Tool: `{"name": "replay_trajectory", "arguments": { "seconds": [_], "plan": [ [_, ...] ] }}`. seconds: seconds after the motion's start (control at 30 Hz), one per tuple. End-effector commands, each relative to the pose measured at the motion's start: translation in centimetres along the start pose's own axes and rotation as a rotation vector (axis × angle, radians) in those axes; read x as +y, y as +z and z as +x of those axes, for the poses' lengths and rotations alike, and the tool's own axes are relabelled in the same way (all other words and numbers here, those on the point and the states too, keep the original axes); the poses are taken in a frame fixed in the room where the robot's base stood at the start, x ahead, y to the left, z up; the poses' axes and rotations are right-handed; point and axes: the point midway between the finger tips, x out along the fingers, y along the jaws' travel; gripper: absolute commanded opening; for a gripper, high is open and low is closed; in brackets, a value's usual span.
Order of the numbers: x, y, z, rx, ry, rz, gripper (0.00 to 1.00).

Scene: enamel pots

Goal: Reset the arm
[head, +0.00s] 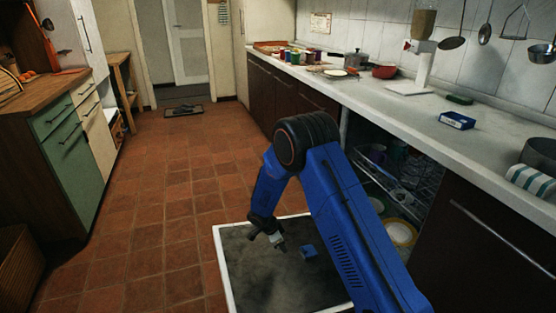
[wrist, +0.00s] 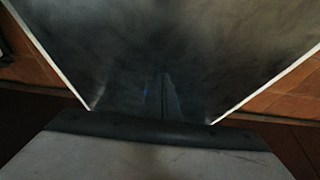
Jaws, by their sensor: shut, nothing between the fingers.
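My arm shows in the head view, bent at its elbow, with the forearm hanging down. My gripper (head: 279,245) points down over a dark, cloudy panel with a white rim (head: 219,262). It is shut and empty, apart from the counter and the things on it. In the wrist view the same panel (wrist: 215,45) fills the middle. A dark, faint shape with a bluish streak lies at its centre; I cannot tell if it is a reflection.
The counter (head: 420,112) along the right holds a blue box (head: 457,120), a red bowl (head: 384,72), a pot (head: 541,155) and several jars. Below it, an open bay shows racks with dishes (head: 400,233). A green-fronted cabinet (head: 66,155) stands left. The tiled floor (head: 165,190) between is clear.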

Motion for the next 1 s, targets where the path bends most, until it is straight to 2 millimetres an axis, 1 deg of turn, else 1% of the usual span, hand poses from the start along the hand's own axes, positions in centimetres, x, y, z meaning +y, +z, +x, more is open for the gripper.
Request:
{"name": "replay_trajectory", "arguments": {
  "seconds": [0.07,0.17,0.27,0.4,0.47,0.6,0.77,1.0],
  "plan": [
    [0.0,-0.7,-0.8,-0.002,-0.004,-0.004,0.00],
    [0.2,-2.4,-2.8,-0.008,-0.010,-0.026,0.00],
    [0.8,-4.7,-5.6,-0.017,-0.018,-0.061,0.00],
    [2.1,-8.2,-9.6,-0.028,-0.029,-0.119,0.00],
    [2.8,-9.6,-11.2,-0.033,-0.035,-0.145,0.00],
    [4.7,-12.8,-14.9,-0.045,-0.050,-0.204,0.00],
    [7.2,-16.1,-18.8,-0.058,-0.069,-0.272,0.00],
    [11.9,-20.6,-24.0,-0.075,-0.103,-0.376,0.00]
  ]
}}
